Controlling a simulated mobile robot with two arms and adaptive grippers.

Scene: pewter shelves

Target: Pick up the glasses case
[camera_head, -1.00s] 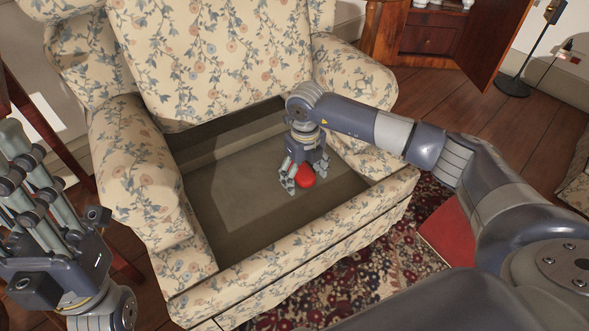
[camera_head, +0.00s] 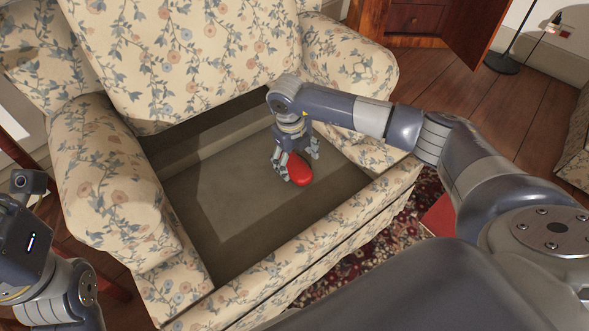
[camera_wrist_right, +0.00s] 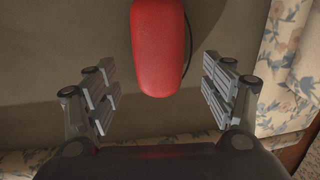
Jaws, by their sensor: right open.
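The glasses case is a smooth red, rounded, elongated case (camera_head: 299,169) lying on the bare grey-brown seat well of the floral armchair, toward its right side. In the right wrist view the case (camera_wrist_right: 160,45) reaches in from the top edge, its near end between the two finger sets; its far end is cut off. My right gripper (camera_head: 298,158) is open and empty, pointing down over the case, with visible gaps on both sides. It also shows in the right wrist view (camera_wrist_right: 161,98). My left gripper (camera_head: 22,225) is at the left edge, its fingers largely out of frame.
The floral armchair (camera_head: 105,190) has raised arms, a high back and a front rail (camera_head: 290,263) around the seat well. A patterned rug (camera_head: 330,283) lies in front. A wooden cabinet (camera_head: 415,18) and a lamp stand (camera_head: 503,62) are at the back right.

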